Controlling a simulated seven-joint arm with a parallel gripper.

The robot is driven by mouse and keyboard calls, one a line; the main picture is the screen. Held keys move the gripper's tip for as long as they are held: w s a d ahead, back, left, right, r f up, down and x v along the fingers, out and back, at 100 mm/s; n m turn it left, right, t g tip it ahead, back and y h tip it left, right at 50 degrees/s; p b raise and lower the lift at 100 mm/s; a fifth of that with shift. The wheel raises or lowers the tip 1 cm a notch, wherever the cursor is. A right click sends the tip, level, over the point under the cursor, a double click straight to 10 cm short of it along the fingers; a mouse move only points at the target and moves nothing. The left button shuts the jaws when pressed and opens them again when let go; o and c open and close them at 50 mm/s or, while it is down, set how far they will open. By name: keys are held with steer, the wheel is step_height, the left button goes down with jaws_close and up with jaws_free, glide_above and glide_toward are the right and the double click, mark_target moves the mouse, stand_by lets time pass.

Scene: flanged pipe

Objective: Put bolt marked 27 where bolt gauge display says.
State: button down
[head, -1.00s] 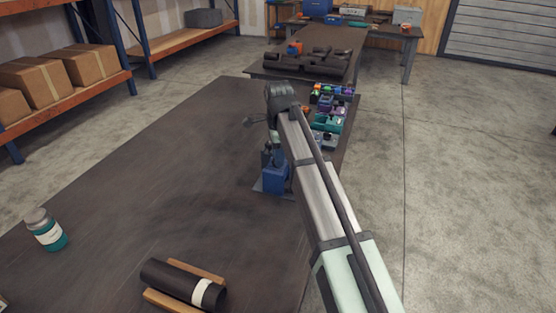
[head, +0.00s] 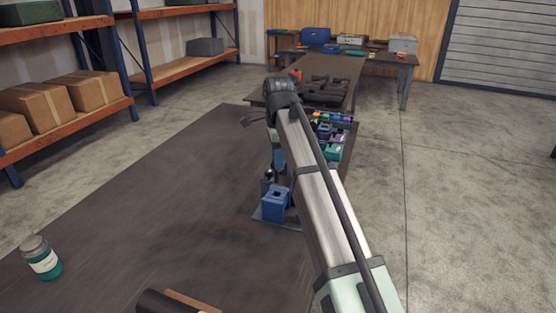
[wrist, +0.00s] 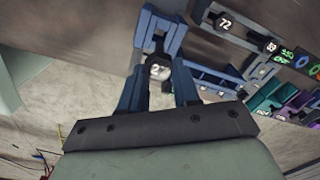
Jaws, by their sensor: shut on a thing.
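My gripper (wrist: 158,76) is shut on a dark bolt (wrist: 158,70) with a pale round face, apparently marked 27, in the wrist view. The bolt's shank is hidden. A blue slotted block (wrist: 157,22) lies just beyond the fingertips; I cannot tell whether the bolt touches it. Dark bolts marked 72 (wrist: 226,23) and apparently 69 (wrist: 270,47) show at the upper right. In the head view my arm hides most of the gripper.
A blue block with a square hole (head: 274,204) stands on the dark table (head: 130,205). Coloured blocks (head: 330,135) sit farther back, partly behind my arm. A teal jar (head: 42,260) stands at left. The table's left middle is clear.

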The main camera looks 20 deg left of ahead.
steer(key=shift+w, duration=0.1)
steer(key=w+d+f, duration=0.1)
steer(key=w+d, duration=0.4)
steer(key=w, duration=0.4)
steer(key=shift+f, duration=0.35)
stand_by(0.6)
steer(key=shift+f, duration=1.2)
steer(key=shift+f, duration=0.2)
steer(key=shift+f, duration=1.45)
steer(key=shift+f, duration=1.25)
